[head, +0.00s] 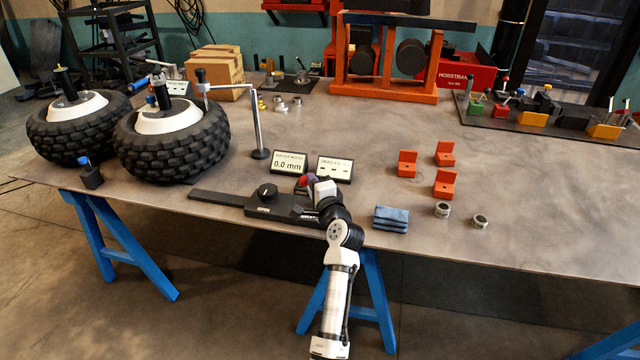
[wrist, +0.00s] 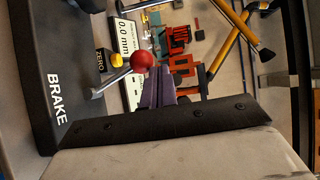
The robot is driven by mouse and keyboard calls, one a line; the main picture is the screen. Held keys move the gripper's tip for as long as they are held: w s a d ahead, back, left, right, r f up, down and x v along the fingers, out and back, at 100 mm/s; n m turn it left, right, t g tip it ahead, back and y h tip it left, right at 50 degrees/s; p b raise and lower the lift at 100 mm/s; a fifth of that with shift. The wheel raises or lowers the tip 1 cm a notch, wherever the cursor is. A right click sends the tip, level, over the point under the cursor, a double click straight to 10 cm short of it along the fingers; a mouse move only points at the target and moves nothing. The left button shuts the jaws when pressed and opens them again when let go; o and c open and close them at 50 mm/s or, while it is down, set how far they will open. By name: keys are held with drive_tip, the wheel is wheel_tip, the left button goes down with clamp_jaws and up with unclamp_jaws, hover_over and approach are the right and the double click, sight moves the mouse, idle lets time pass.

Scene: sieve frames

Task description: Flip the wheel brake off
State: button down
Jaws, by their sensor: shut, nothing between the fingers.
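The brake lever is a silver rod with a red ball knob (wrist: 142,61), rising from a dark panel lettered BRAKE (wrist: 57,98) in the wrist view. In the head view the red knob (head: 306,181) shows at the right end of the black wheel-stand base (head: 284,207). My gripper (wrist: 157,80) has purple fingers, closed together and empty, with their tips right beside the knob. I cannot tell whether they touch it. In the head view my gripper's fingers are mostly hidden behind the arm's end.
Two small displays, one reading 0.0 mm (head: 289,163), stand just behind the base. A yellow ZERO button (wrist: 117,60) is near the lever. Orange blocks (head: 407,164) and folded blue cloths (head: 391,218) lie to the right.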

drive_tip(key=shift+w+a, duration=0.15)
drive_tip(key=shift+a, duration=0.4)
idle(0.4)
